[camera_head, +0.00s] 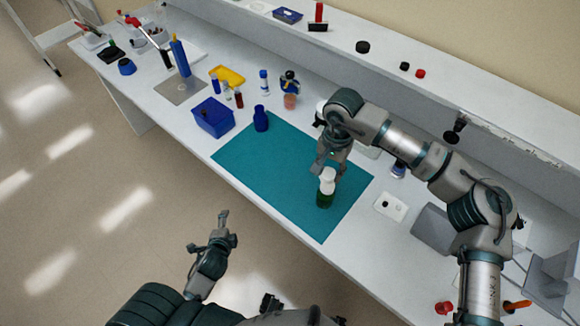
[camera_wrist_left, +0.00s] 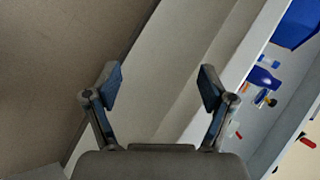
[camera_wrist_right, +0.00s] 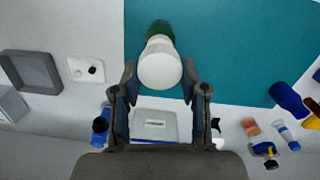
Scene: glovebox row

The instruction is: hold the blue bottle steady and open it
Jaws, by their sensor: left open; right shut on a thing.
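A dark blue bottle (camera_head: 261,118) stands upright at the left back edge of the teal mat, with no gripper on it. It also shows in the right wrist view (camera_wrist_right: 287,98) and the left wrist view (camera_wrist_left: 263,78). My right gripper (camera_head: 328,170) is shut on the white top of a green bottle (camera_head: 324,200) at the right part of the mat. In the right wrist view the white top (camera_wrist_right: 160,64) sits between the fingers of that gripper. My left gripper (camera_wrist_left: 160,85) is open and empty, in front of the bench edge, well away from both bottles.
The teal mat (camera_head: 260,160) is clear between the two bottles. A blue bin (camera_head: 213,117), a yellow tray (camera_head: 229,77) and several small vials stand behind and left of the blue bottle. A white plate (camera_head: 390,206) lies right of the mat.

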